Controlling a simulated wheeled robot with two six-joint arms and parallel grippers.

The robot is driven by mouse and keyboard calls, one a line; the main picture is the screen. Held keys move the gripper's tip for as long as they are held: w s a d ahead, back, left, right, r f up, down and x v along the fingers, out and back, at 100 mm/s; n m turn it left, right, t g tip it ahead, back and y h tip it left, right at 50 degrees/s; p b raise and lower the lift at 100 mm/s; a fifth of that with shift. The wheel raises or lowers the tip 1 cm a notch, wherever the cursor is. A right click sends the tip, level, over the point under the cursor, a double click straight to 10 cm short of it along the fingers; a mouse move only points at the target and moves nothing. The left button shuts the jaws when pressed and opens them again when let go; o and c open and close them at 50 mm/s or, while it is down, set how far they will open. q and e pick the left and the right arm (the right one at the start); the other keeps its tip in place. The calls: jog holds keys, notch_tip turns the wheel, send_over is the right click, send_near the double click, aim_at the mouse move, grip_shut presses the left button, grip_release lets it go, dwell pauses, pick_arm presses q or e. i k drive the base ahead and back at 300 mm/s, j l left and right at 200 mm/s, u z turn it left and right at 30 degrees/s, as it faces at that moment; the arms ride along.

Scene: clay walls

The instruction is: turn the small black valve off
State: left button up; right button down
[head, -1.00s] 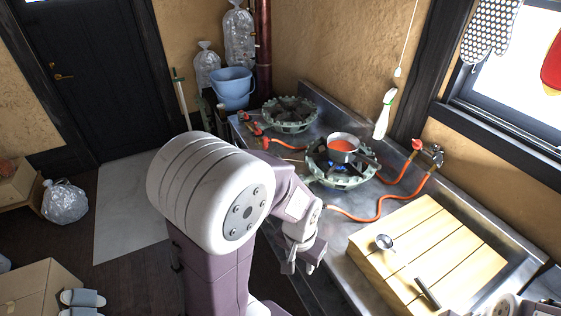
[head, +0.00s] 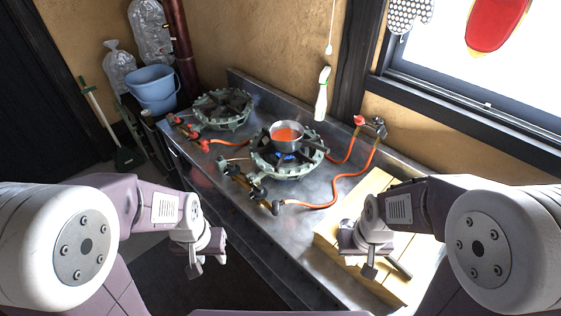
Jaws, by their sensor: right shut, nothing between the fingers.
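The front burner (head: 268,166) has a blue flame under a small pot of orange-red soup (head: 287,136). Small black knobs are on the pipes at its front: one (head: 258,194) lies beside another (head: 276,207), where the orange hose joins. I cannot tell which one is the small black valve. My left gripper (head: 195,269) hangs in front of the counter, apart from the knobs; its finger gap is unclear. My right gripper (head: 369,270) is shut and empty over the wooden board, apart from the knobs.
A second burner (head: 222,111) with red knobs stands to the left. The orange hose (head: 335,190) crosses the metal counter to wall taps (head: 377,127). A slatted wooden board (head: 328,236) is at right.

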aim_at(230, 167)
jog(key=i+j, duration=0.2)
jog(key=j, duration=0.25)
jog(key=i+j, duration=0.2)
jog(key=j, duration=0.2)
jog(key=i+j+u, duration=0.1)
jog(key=i+j, duration=0.15)
jog(key=j, duration=0.2)
jog(key=i+j, duration=0.2)
jog(key=j, duration=0.2)
jog(key=i+j, duration=0.2)
jog(key=j, duration=0.2)
jog(key=j+u, duration=0.05)
